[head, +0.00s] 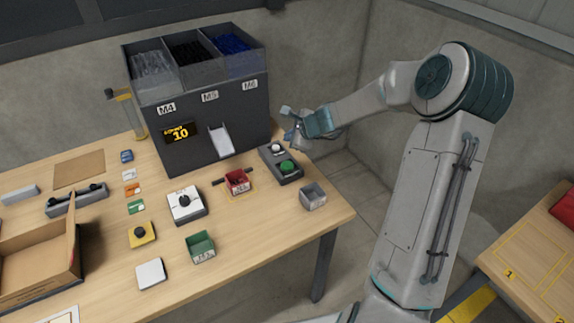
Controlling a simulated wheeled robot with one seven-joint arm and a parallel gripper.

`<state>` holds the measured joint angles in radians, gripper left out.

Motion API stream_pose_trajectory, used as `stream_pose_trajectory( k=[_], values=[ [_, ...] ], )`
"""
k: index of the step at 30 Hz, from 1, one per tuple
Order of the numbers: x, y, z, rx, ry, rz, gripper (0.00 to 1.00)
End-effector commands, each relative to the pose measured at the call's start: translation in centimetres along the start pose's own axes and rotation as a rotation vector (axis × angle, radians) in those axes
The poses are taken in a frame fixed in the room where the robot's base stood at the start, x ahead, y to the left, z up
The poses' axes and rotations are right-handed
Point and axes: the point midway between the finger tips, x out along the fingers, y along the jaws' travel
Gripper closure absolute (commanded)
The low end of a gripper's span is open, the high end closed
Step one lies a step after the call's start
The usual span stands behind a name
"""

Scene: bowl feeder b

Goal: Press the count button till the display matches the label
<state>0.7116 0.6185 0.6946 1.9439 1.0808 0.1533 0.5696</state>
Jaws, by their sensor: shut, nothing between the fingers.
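The bowl feeder (200,125) is a dark box with three clear-fronted bins on top, marked M4, M5 and M6. Its display (181,132) reads "10" in yellow under a small word that looks like "COUNT". The red bin (238,182) has a small label (241,187), too small to read.
A green bin (200,247), a grey bin (313,196), a white box with a dark knob (187,205) and a yellow-based knob (142,235) stand on the wooden table. An open cardboard box (77,250) is at left. The table's right edge is near the grey bin.

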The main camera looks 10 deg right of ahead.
Motion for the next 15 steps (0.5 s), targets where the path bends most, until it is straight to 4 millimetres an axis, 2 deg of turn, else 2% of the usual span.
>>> stream_pose_trajectory(
  k=[8,15],
  values=[
    [1.3,1.0,-1.0,-0.001,0.0,0.001,1.0],
    [3.6,2.7,-2.7,0.0,0.0,0.001,1.0]
  ],
)
